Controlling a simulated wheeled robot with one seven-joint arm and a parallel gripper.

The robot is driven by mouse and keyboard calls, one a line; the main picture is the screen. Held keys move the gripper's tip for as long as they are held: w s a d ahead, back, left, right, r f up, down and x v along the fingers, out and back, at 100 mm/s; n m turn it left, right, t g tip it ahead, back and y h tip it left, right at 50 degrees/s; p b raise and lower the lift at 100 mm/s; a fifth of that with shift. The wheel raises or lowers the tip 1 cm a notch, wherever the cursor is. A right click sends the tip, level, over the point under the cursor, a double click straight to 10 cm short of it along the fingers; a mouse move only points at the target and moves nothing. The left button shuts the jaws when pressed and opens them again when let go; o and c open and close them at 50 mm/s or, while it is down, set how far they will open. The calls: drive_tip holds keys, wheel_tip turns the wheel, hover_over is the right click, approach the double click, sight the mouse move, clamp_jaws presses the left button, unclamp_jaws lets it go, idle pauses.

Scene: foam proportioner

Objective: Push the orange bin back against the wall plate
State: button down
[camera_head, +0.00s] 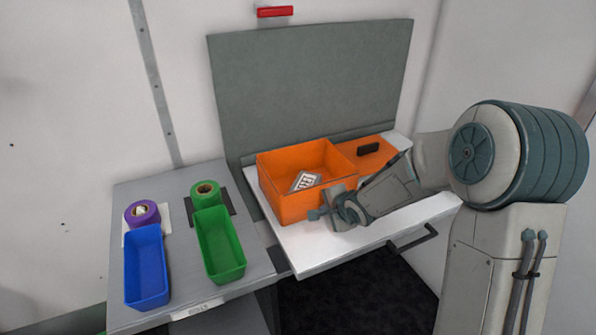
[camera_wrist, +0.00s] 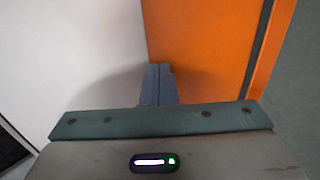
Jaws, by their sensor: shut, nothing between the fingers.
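The orange bin (camera_head: 290,205) stands on a white pull-out shelf (camera_head: 335,245), in front of the grey-green wall plate (camera_head: 305,90). A card with a printed pattern lies inside it. My gripper (camera_head: 318,214) is shut and empty, low at the bin's front right side. In the wrist view my shut fingers (camera_wrist: 158,85) point at the orange bin wall (camera_wrist: 205,50), with the white shelf surface (camera_wrist: 85,50) to the left. I cannot tell whether the fingertips touch the bin. The gap between bin and plate is hard to judge.
An orange panel with a black handle (camera_head: 368,149) lies right of the bin. On the grey counter at left are a blue bin (camera_head: 147,268), a green bin (camera_head: 220,245), a purple roll (camera_head: 142,213) and a green roll (camera_head: 206,194). A dark handle (camera_head: 412,238) juts from the shelf front.

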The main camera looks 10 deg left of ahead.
sight(307, 185)
drive_tip(key=shift+w+a+p, duration=0.1)
drive_tip(key=shift+w+a, duration=0.95)
drive_tip(key=shift+w, duration=0.5)
drive_tip(key=shift+w+a+p, duration=0.1)
drive_tip(key=shift+w+a, duration=0.95)
drive_tip(key=shift+w, duration=0.45)
drive_tip(key=shift+w+a+p, duration=0.1)
drive_tip(key=shift+w+a, duration=0.95)
drive_tip(key=shift+w, duration=0.5)
drive_tip(key=shift+s+d, duration=0.85)
drive_tip(key=shift+s, duration=0.4)
drive_tip(key=shift+s+d, duration=0.85)
drive_tip(key=shift+s, duration=0.4)
drive_tip(key=shift+s+d, duration=0.85)
drive_tip(key=shift+s, duration=0.4)
